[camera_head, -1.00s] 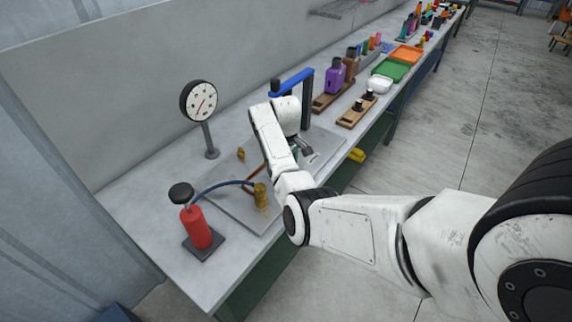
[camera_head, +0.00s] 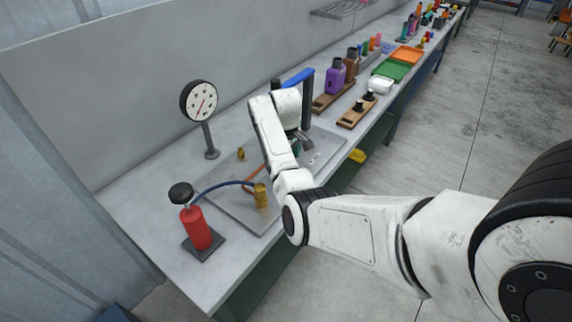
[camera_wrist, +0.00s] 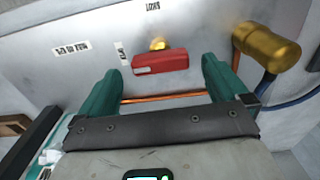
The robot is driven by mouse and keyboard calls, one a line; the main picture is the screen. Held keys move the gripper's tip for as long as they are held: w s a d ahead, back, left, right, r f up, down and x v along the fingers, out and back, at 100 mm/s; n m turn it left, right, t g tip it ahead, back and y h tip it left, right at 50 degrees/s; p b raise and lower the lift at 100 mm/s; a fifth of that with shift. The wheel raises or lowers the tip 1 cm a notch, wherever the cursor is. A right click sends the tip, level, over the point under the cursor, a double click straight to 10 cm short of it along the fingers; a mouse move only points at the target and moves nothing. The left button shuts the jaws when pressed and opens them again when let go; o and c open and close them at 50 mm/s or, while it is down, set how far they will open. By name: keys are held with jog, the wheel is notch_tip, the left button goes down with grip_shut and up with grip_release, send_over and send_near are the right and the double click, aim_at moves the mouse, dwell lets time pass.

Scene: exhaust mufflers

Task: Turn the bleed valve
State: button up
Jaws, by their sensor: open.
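In the wrist view a red lever handle (camera_wrist: 160,62) sits on a brass stem (camera_wrist: 157,43) on a grey plate, apparently the bleed valve. My gripper (camera_wrist: 162,67) has two teal fingers spread wide, one to each side of the red handle, with a gap on both sides. Whether the tips are level with the handle in depth, I cannot tell. In the head view my gripper (camera_head: 300,146) is low over the plate (camera_head: 232,211), and my arm hides the red handle.
A copper pipe (camera_wrist: 165,97) runs between the fingers and a brass fitting (camera_wrist: 268,46) stands at right. A red pump bottle (camera_head: 197,228), a dial gauge (camera_head: 199,101) and a blue-topped stand (camera_head: 307,100) are around the plate. Bottles and trays are farther along the bench.

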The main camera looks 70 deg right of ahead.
notch_tip(320, 180, up, 9)
jog(key=b, duration=0.1)
jog(key=shift+f, duration=0.15)
dwell(0.7)
